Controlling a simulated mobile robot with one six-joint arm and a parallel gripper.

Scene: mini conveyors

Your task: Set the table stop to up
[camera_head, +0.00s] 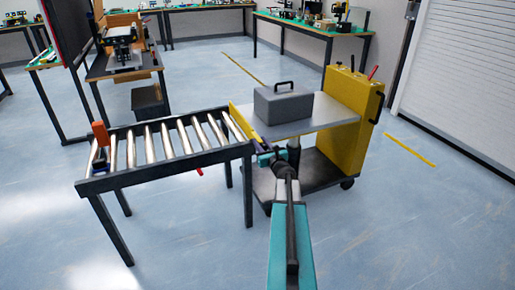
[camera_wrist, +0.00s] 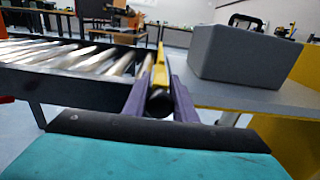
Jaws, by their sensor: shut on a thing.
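The table stop is a yellow bar (camera_head: 237,117) along the left edge of the grey cart table (camera_head: 325,110), beside the right end of the roller conveyor. In the wrist view the yellow bar (camera_wrist: 161,66) runs away from me between my purple fingers, with a round black end (camera_wrist: 159,102) nearest me. My gripper (camera_head: 268,157) is at the near end of the bar. In the wrist view its fingers (camera_wrist: 160,100) are shut on this end. I cannot tell the bar's exact tilt.
A grey box with a black handle (camera_head: 283,103) sits on the cart table, right of the bar. The roller conveyor (camera_head: 170,177) stands left, with an orange stop (camera_head: 101,134) at its far-left end. A yellow panel (camera_head: 350,115) rises at the cart's right. The floor in front is clear.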

